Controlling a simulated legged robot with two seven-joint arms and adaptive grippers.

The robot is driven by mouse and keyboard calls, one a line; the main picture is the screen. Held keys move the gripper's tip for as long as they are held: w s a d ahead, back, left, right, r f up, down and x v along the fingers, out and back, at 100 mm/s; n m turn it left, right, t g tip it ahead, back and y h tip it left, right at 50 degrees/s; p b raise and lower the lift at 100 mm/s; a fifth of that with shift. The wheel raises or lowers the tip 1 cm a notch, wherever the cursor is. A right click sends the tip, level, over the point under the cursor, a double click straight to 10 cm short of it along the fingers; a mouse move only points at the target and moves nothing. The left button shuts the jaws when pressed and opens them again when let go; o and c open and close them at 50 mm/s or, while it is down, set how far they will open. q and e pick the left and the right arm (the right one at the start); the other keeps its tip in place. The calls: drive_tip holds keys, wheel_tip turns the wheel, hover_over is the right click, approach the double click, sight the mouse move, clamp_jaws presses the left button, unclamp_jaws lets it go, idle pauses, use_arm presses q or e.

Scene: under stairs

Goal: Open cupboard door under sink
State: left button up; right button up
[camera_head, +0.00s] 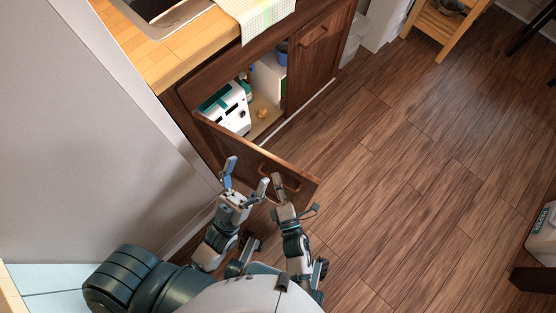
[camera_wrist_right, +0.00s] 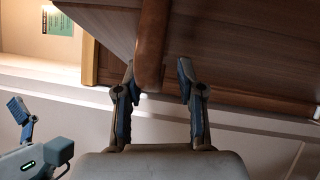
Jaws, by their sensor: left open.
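The dark wooden cupboard door (camera_head: 240,145) under the sink stands swung well out from the cabinet, and the interior shows behind it. A curved wooden handle (camera_head: 293,183) is on its outer face; it also shows in the right wrist view (camera_wrist_right: 151,45). My right gripper (camera_head: 278,184) is at the handle. In the right wrist view its two fingers (camera_wrist_right: 157,75) are spread, one on each side of the handle, with a gap on the right side. My left gripper (camera_head: 246,172) is open and empty, left of the right one, close to the door.
Inside the cupboard are a white and teal box (camera_head: 228,105), a blue item (camera_head: 282,52) and small bottles. A closed cabinet door (camera_head: 318,50) is to the right. A grey wall (camera_head: 90,130) bounds the left.

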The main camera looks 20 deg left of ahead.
drive_tip(key=shift+r, duration=0.1)
drive_tip(key=v, duration=1.2)
